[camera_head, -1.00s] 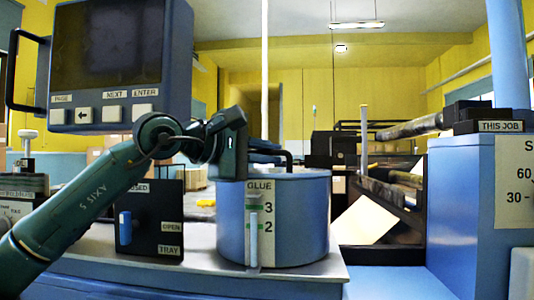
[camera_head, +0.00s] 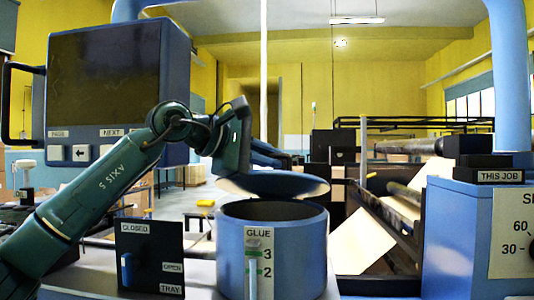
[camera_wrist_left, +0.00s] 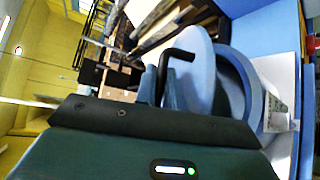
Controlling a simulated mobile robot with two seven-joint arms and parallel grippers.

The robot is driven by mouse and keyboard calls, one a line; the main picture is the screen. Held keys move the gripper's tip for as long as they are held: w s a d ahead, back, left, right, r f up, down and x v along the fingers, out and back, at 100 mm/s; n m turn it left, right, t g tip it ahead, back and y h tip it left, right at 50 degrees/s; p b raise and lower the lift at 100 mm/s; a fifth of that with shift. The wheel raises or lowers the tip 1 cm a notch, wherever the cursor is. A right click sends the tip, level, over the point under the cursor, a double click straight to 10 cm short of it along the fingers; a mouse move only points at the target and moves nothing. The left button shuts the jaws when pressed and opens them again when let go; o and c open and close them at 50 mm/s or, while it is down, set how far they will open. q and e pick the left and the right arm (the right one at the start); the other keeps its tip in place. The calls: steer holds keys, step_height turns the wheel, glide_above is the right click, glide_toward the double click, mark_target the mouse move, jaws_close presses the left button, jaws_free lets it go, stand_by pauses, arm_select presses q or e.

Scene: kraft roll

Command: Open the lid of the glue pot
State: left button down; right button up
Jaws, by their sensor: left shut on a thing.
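The blue glue pot (camera_head: 285,250) stands at the front, marked GLUE with a level scale on its side. Its lid (camera_head: 272,186) is tilted up off the rim, and the dark opening shows beneath it. In the left wrist view the lid (camera_wrist_left: 195,70) stands at an angle to the open pot (camera_wrist_left: 243,88). My left gripper (camera_head: 282,158) is above the lid, shut on its black handle (camera_wrist_left: 176,58). The fingertips are partly hidden in the head view. My right gripper is not in view.
A black panel with a CLOSED/OPEN TRAY switch (camera_head: 150,258) stands left of the pot. A big screen (camera_head: 118,85) hangs above my left arm. A blue cabinet (camera_head: 460,235) is at the right.

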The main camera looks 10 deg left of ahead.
arm_select(q)
steer(key=shift+w+r+n+g+y, duration=0.2)
steer(key=shift+w+r+n+g, duration=0.3)
steer(key=shift+w+r, duration=0.5)
steer(key=shift+w+r+n+g+y, duration=0.25)
steer(key=shift+w+r+g, duration=0.45)
steer(key=shift+r, duration=0.5)
steer(key=shift+w, duration=0.1)
steer(key=c, duration=1.8)
jaws_free()
steer(key=shift+o, duration=0.2)
steer(key=v, duration=1.3)
steer(key=shift+b, duration=0.45)
steer(key=shift+a, duration=0.15)
